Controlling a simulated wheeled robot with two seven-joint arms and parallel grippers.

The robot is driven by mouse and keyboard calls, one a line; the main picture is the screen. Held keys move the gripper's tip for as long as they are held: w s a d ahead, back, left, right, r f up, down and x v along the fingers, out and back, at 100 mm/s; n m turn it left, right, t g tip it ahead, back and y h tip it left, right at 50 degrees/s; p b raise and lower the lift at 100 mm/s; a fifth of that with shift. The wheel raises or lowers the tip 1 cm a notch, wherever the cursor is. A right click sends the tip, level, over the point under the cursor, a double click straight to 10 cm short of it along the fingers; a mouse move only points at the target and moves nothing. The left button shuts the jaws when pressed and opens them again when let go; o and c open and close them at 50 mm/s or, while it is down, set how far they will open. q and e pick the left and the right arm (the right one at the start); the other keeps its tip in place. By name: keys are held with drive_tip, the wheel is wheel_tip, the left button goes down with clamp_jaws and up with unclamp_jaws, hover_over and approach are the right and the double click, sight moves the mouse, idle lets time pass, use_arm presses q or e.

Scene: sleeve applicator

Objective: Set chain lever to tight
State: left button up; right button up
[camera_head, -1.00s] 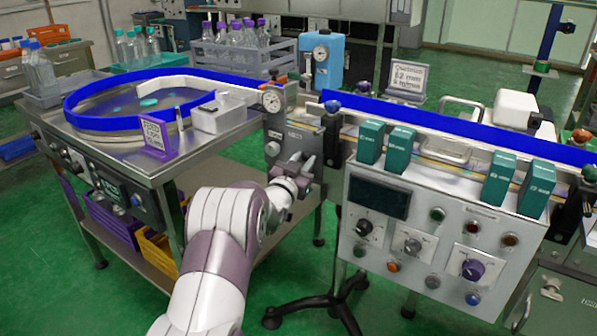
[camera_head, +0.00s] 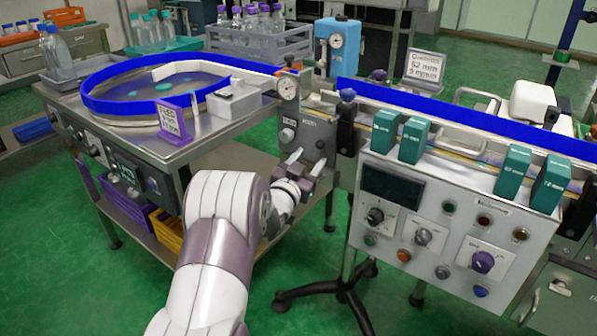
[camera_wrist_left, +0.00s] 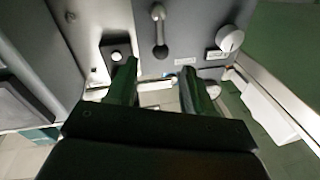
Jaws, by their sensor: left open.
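A small lever with a round end (camera_wrist_left: 158,30) stands on the grey panel at the top of the left wrist view; it looks like the chain lever, but its label is too blurred to read. My left gripper (camera_wrist_left: 158,90) is open, its two dark fingers pointing at the panel below the lever and apart from it. In the head view my left gripper (camera_head: 306,163) is at the front of the grey gauge unit (camera_head: 313,130), below its round knob. The arm and gripper hide the lower front of that unit.
A control box (camera_head: 430,235) with knobs and buttons stands to the right of the gripper. A round turntable (camera_head: 135,112) with a blue rail lies to the left. A white knob (camera_wrist_left: 230,38) sits right of the lever. Green floor is open below.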

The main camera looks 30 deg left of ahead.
use_arm(q)
drive_tip(key=s+p, duration=0.1)
drive_tip(key=s, duration=0.6)
drive_tip(key=shift+d+f, duration=0.3)
drive_tip(key=shift+d, duration=0.1)
